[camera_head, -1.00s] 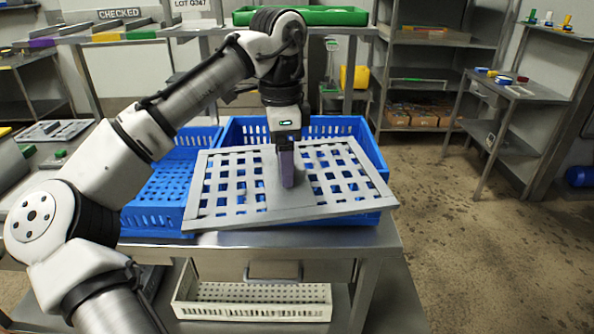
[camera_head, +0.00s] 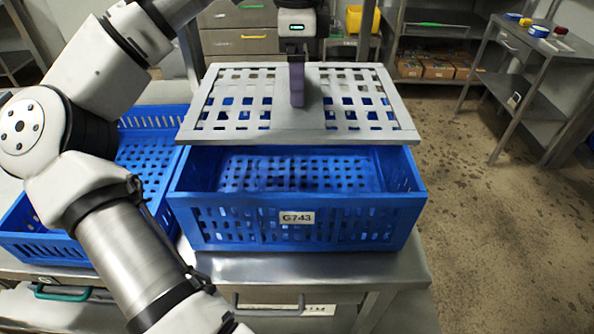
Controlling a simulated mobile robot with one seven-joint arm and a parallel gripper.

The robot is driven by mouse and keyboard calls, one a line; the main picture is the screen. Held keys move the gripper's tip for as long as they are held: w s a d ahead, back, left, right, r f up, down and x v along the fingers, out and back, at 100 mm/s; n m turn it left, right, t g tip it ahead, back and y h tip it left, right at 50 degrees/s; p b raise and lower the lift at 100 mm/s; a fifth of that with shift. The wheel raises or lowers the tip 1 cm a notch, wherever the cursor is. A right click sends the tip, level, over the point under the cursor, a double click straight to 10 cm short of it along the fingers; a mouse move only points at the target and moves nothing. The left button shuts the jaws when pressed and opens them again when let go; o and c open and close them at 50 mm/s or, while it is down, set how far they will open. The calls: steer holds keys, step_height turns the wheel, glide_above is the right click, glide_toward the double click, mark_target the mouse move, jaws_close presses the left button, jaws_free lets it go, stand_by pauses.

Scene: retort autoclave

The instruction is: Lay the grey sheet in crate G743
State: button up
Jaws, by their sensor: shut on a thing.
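The grey sheet (camera_head: 232,119) is a flat perforated plate with square holes. My gripper (camera_head: 297,97) is shut on it near its middle and holds it roughly level. The sheet is over the back part of the blue crate G743 (camera_head: 350,222), whose label (camera_head: 297,217) faces me. Its front edge lies behind the crate's front wall, so the front of the perforated crate floor shows, bare. The sheet hides the back of the crate. I cannot tell whether the sheet touches the crate's rim.
A second blue crate (camera_head: 45,245) stands close at the left, partly behind my arm. Both stand on a steel table (camera_head: 400,268). A side table (camera_head: 545,60) with small items is at the right. Open floor (camera_head: 480,200) lies between.

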step_height(320, 180, down, 20)
steer(key=shift+r, duration=0.15)
stand_by(0.3)
steer(key=shift+f, duration=0.35)
steer(key=shift+f, duration=0.25)
steer(key=o, duration=1.2)
step_height(320, 180, up, 13)
steer(key=shift+r+b, duration=0.15)
steer(key=shift+b, duration=0.25)
